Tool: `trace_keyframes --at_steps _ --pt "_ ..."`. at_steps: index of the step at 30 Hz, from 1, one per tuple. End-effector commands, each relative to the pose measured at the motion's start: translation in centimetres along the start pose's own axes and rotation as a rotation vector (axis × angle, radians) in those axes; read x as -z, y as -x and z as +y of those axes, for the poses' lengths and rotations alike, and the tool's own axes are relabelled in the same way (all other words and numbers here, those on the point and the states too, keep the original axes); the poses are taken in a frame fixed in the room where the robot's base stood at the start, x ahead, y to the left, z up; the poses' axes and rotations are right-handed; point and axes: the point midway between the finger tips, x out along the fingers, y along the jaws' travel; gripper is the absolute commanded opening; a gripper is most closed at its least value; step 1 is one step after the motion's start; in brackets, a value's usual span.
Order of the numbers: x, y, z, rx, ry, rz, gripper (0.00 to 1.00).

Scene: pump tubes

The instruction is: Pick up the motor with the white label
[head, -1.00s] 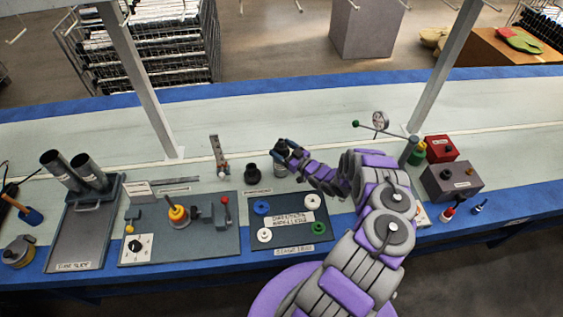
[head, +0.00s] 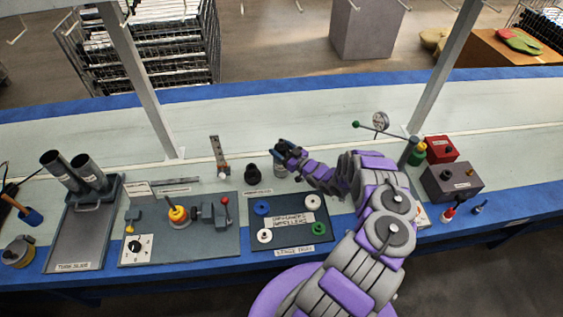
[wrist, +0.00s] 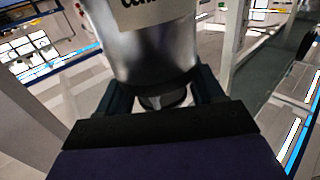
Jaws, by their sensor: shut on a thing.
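My gripper (head: 284,149) is above the worktable, behind the dark tray at the centre. It is shut on a silver cylindrical motor (wrist: 150,50). The wrist view shows the motor between the fingers (wrist: 163,98), with a pale label with dark letters (wrist: 155,10) cut off by the top edge. A narrower dark end sits low between the fingers. In the head view the motor's silver body (head: 280,171) shows just below the gripper. I cannot tell whether its base touches the table. A black motor-like part (head: 251,173) stands just left of it.
The dark tray (head: 290,242) in front holds several coloured rings. A grey fixture board (head: 165,246) with a yellow part is to its left. Two dark tubes (head: 75,168) stand farther left. A post (head: 442,70) and red and grey boxes (head: 452,180) are right. The table behind is clear.

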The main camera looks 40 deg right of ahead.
Motion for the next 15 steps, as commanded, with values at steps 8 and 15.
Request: trace_keyframes --at_steps 8,15 --pt "0.04 0.06 0.22 -0.004 0.001 0.001 0.00" --pt "-0.01 0.06 0.23 -0.004 0.000 0.000 0.00"
